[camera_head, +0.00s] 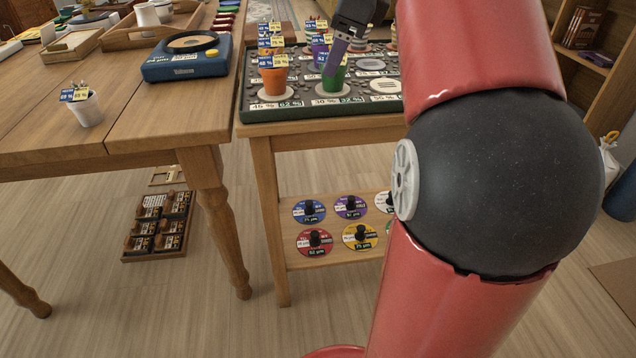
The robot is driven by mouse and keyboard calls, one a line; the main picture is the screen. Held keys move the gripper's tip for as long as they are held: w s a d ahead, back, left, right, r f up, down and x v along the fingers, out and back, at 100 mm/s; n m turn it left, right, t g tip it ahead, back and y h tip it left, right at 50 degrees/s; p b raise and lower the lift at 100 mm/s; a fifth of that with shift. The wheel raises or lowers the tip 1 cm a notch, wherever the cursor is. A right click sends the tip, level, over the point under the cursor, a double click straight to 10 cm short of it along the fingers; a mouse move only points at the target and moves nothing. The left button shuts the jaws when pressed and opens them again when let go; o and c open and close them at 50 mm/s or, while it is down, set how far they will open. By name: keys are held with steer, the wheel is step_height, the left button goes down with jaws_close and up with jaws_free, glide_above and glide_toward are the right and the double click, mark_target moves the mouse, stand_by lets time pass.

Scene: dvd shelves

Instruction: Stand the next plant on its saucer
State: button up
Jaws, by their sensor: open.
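A white pot (88,109) with blue and yellow tags stands alone on the left table. On the dark pebbled tray (246,103), an orange pot (274,83) and a green pot (333,82) stand on pale saucers at the front. A purple pot and other tagged pots stand behind them, partly hidden. A pale saucer (385,85) at the tray's front right is bare, as is another saucer (370,64) behind it. My gripper (334,64) is open, pointing down at the green pot's top. Whether its fingers touch the pot is unclear.
A blue device (187,62) with a round top and a wooden tray (152,35) occupy the left table. Coloured discs with black knobs (316,238) lie on the low shelf. A crate of small boxes (158,228) sits on the floor. My arm hides the tray's right side.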

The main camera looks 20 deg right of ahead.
steer(key=s+a+f+n, duration=0.6)
steer(key=s+f+n, duration=0.3)
steer(key=f+n, duration=0.2)
steer(key=s+a+f+n+h, duration=0.1)
steer(key=s+a+f+n, duration=0.5)
steer(key=s+f+n, duration=0.3)
step_height(320, 180, down, 3)
steer(key=n, duration=0.4)
steer(key=shift+s+r+n+t, duration=0.2)
steer(key=shift+s+n+t, duration=0.05)
steer(key=shift+n+t, duration=0.15)
steer(key=shift+a, duration=0.1)
